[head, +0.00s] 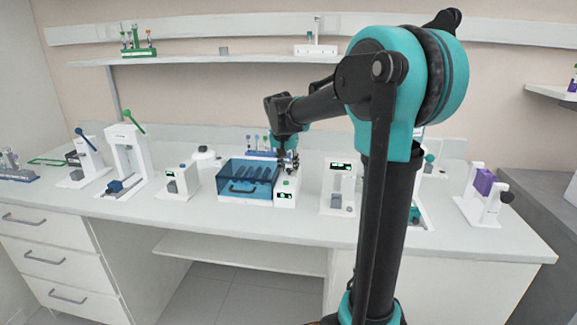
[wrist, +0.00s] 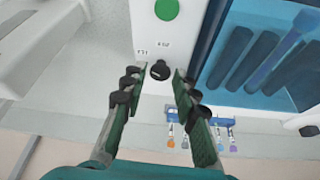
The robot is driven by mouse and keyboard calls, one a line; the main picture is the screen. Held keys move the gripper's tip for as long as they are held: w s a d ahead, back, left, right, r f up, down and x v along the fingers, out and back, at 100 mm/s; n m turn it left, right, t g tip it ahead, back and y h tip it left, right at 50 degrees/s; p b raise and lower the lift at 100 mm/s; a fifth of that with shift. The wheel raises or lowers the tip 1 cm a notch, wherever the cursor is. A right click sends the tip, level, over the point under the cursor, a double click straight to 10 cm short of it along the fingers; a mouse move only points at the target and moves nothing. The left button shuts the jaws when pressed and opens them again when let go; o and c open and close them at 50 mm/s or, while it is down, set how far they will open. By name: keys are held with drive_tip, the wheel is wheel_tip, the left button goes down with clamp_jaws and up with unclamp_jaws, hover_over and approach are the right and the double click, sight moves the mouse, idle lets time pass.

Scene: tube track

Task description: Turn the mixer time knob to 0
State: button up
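The mixer shows in the head view as a box with a clear blue lid (head: 247,182) and a white control panel (head: 286,190) on its right side. In the wrist view, a small black knob (wrist: 160,70) sits on the white panel, below a round green button (wrist: 167,9). Small printed labels stand beside the knob, too small to read surely. My gripper (wrist: 160,74) is open, with one finger on each side of the knob and narrow gaps visible. In the head view my gripper (head: 287,162) is over the panel's rear part, and it hides the knob there.
A white device (head: 338,187) stands just right of the mixer, and another (head: 178,186) stands to its left. A rack with coloured tools (wrist: 215,124) stands close behind the mixer. A shelf (head: 210,59) runs above the bench. The front bench strip is clear.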

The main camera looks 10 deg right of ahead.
clamp_jaws()
drive_tip(key=shift+n, duration=0.3)
drive_tip(key=n, duration=0.1)
drive_tip(key=n+y, duration=0.1)
drive_tip(key=n, duration=0.1)
drive_tip(key=n+y, duration=0.1)
drive_tip(key=n, duration=0.1)
drive_tip(key=shift+d+t, duration=0.25)
drive_tip(key=shift+t, duration=0.05)
drive_tip(key=n+y, duration=0.1)
drive_tip(key=n, duration=0.1)
drive_tip(key=n+y, duration=0.1)
drive_tip(key=n, duration=0.2)
drive_tip(key=shift+d+n, duration=0.2)
drive_tip(key=shift+n, duration=0.1)
drive_tip(key=n+g, duration=0.1)
drive_tip(key=n, duration=0.1)
drive_tip(key=n+y, duration=0.1)
drive_tip(key=n, duration=0.1)
drive_tip(key=n+g+y, duration=0.1)
drive_tip(key=n, duration=0.1)
drive_tip(key=shift+w+d+n+g, duration=0.15)
drive_tip(key=shift+w+n+g, duration=0.1)
drive_tip(key=shift+n+g, duration=0.05)
drive_tip(key=n+g, duration=0.1)
drive_tip(key=n, duration=0.2)
drive_tip(key=n+g, duration=0.1)
drive_tip(key=n, duration=0.2)
drive_tip(key=shift+w+y, duration=0.2)
drive_tip(key=shift+y, duration=0.1)
